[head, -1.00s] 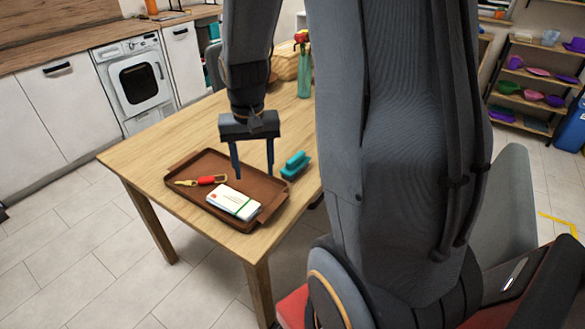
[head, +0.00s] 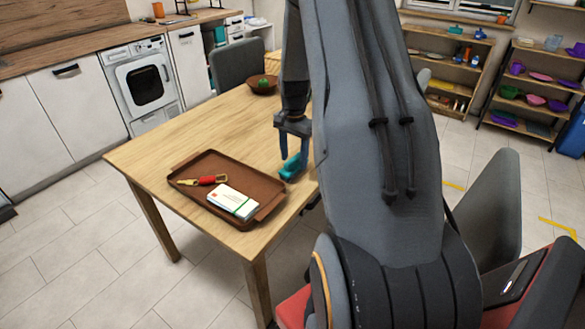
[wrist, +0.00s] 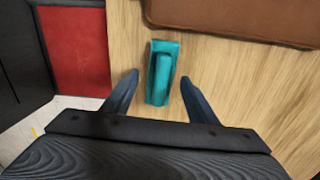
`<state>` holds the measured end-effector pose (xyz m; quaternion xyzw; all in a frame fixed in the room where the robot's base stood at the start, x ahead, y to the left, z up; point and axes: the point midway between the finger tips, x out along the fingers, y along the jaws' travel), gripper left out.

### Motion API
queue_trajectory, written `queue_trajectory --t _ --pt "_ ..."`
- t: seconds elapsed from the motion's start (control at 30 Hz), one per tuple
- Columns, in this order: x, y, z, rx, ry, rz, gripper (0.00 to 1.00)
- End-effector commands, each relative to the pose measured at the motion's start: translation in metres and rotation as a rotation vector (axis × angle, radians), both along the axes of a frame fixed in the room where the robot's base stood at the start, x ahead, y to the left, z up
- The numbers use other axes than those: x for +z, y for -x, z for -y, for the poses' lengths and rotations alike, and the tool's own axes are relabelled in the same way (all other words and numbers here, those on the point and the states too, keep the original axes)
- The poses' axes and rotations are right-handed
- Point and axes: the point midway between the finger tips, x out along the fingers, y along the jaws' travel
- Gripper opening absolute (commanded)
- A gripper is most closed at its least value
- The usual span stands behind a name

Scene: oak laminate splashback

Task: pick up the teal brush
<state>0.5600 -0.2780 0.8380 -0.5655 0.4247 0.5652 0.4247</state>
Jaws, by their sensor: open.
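The teal brush (head: 292,167) lies on the wooden table near its right edge, just right of the brown tray. It also shows in the wrist view (wrist: 161,72), lying lengthwise away from me. My gripper (head: 293,155) is above the brush, its fingers pointing down. In the wrist view my gripper (wrist: 158,84) is open, with one finger to each side of the brush's near end and a gap on both sides. The arm hides part of the table and part of the gripper's right side in the head view.
A brown bowl (head: 262,88) with a green item stands at the table's far end. The table's middle (head: 220,120) is clear.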

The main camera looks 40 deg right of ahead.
Motion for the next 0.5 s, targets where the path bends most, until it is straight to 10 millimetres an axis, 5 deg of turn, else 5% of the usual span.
queue_trajectory --t 0.23,0.5 --pt "-0.03 0.002 0.001 0.0 -0.001 -0.001 0.53" --pt "-0.038 0.002 0.002 -0.001 0.0 0.0 0.53"
